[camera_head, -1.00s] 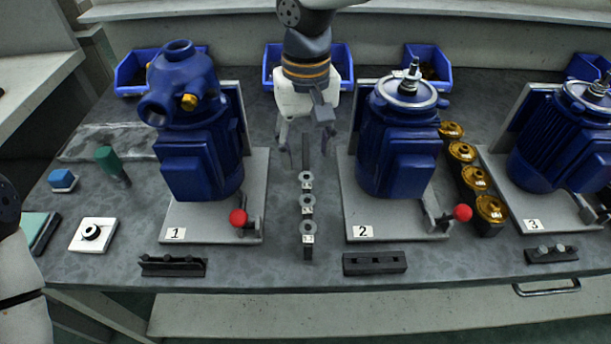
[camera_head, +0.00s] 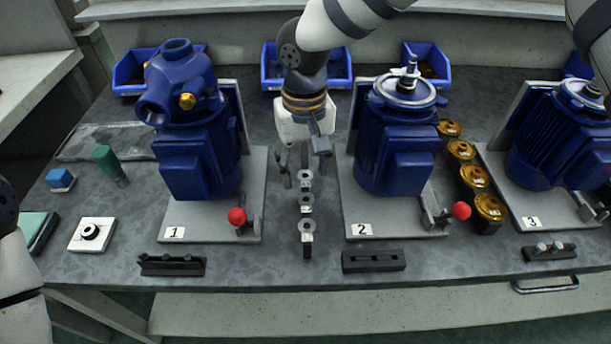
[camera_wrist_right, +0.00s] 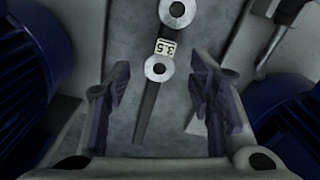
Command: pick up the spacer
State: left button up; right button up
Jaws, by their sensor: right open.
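Several metal ring spacers stand in a row on a narrow dark rack (camera_head: 304,158) between pump stands 1 and 2. The near (camera_head: 307,224), middle (camera_head: 306,199) and far (camera_head: 305,175) rings show in the head view. In the right wrist view, one ring (camera_wrist_right: 159,68) sits beside a tag reading 3.5, with another ring (camera_wrist_right: 177,9) beyond it. My right gripper (camera_head: 304,174) is open and empty over the far end of the rack. Its fingers (camera_wrist_right: 160,100) lie either side of the rack, apart from the rings. My left gripper is out of view.
Blue pump motors flank the rack, on plates marked 1 (camera_head: 200,165) and 2 (camera_head: 390,150). Red-knobbed clamps (camera_head: 237,216) (camera_head: 461,210) stand near their front corners. Brass parts (camera_head: 475,178) line up right of motor 2. Bench space in front of the rack is clear.

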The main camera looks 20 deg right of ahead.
jog(key=c, duration=0.9)
